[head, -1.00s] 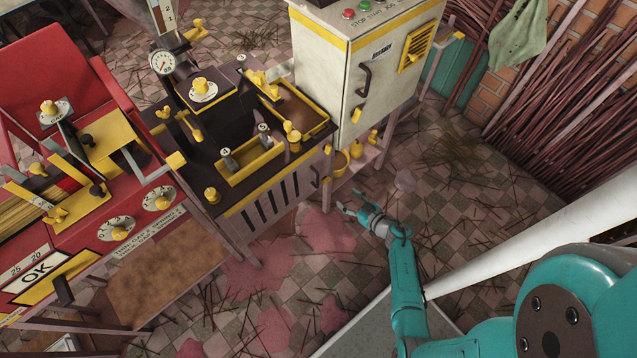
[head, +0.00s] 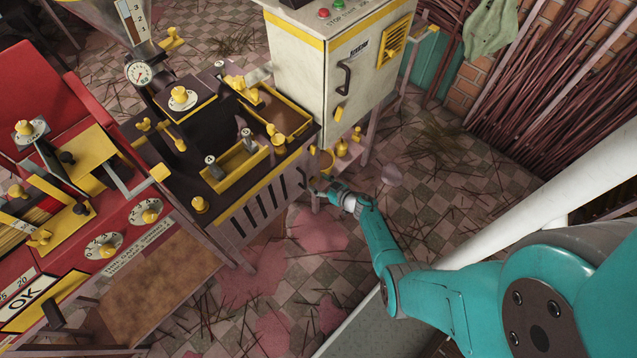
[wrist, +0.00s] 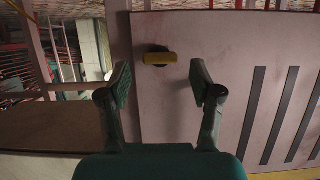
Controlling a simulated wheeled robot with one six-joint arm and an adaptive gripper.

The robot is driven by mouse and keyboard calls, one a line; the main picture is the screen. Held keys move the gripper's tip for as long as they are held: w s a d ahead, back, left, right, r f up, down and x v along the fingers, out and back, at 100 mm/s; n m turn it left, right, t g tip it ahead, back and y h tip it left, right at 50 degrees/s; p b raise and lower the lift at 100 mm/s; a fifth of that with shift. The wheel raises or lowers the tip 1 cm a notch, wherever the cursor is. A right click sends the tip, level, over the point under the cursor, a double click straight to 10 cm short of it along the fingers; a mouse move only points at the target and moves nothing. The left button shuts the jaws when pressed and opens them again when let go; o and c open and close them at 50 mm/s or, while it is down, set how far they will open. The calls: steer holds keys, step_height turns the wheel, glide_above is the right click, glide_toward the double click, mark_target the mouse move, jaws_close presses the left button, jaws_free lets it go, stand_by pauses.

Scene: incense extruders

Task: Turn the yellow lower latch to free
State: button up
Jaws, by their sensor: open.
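The yellow lower latch (wrist: 159,58) shows in the wrist view as a short yellow bar with a dark pivot behind it, on the pale slotted side panel. The bar lies crosswise in that view. My gripper (wrist: 161,80) is open and empty, with one finger to each side of the latch's line. The latch appears beyond the fingertips, with no contact visible. In the head view my gripper (head: 328,189) is close to the right end of the slotted panel (head: 240,215). The latch cannot be made out clearly there.
A white cabinet (head: 310,70) stands behind the dark extruder. A red machine (head: 130,215) stands at left. Yellow-topped parts (head: 342,148) sit low beside the panel end. The tiled floor (head: 440,190) to the right is mostly open, with scattered sticks.

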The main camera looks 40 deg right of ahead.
steer(key=shift+w+f, duration=0.2)
steer(key=shift+w, duration=0.2)
steer(key=c, duration=1.1)
steer(key=shift+c, duration=0.2)
